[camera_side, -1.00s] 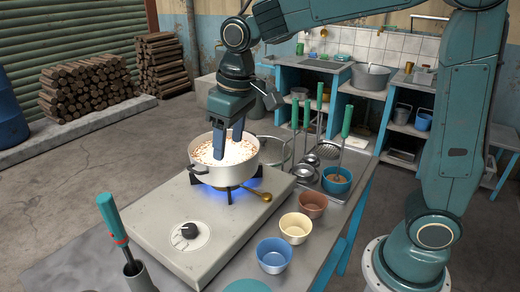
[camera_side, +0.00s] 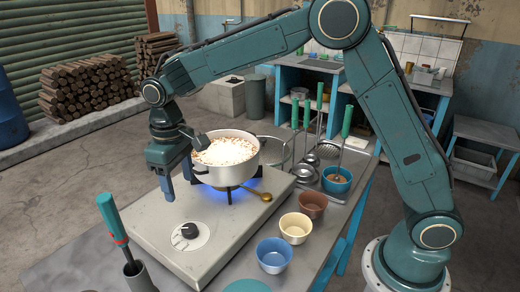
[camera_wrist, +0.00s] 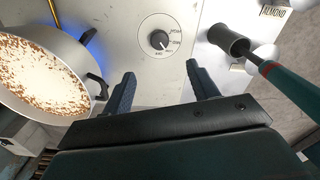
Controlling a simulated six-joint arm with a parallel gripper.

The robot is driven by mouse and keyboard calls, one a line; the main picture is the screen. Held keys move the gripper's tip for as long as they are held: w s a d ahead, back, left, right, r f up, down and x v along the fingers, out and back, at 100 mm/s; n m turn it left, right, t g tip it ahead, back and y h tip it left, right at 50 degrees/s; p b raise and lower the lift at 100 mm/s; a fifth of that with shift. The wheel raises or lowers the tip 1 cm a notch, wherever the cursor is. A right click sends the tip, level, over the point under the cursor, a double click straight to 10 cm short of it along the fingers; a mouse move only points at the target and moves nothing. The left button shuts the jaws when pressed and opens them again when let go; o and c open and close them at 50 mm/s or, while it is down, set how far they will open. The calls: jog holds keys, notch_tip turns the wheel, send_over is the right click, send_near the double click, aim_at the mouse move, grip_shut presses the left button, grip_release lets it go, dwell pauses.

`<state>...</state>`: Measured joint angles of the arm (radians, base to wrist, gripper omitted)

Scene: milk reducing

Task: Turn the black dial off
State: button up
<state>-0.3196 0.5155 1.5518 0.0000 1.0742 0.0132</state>
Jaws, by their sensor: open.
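The black dial (camera_side: 189,230) sits on a round white plate on the front part of the stove top (camera_side: 150,225). It also shows in the wrist view (camera_wrist: 159,40), with its pointer toward the lower right and small markings around it. A blue flame (camera_side: 228,192) burns under the white pot (camera_side: 222,172), which holds a white liquid with brown bits. My gripper (camera_side: 178,193) is open and empty, left of the pot and behind the dial. In the wrist view the open fingers (camera_wrist: 163,86) point toward the dial, one on each side, short of it.
A green-handled tool (camera_side: 112,218) stands in a grey cup (camera_side: 138,277) at the front left. A golden spoon (camera_side: 258,194) lies by the burner. Blue (camera_side: 273,256), cream (camera_side: 295,229) and brown (camera_side: 313,205) bowls stand to the right. The stove top around the dial is clear.

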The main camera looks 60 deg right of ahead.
aim_at(189, 228)
notch_tip(189, 228, down, 14)
jog(key=shift+r, duration=0.1)
dwell(0.7)
jog(key=shift+c, duration=0.2)
jog(key=c, duration=1)
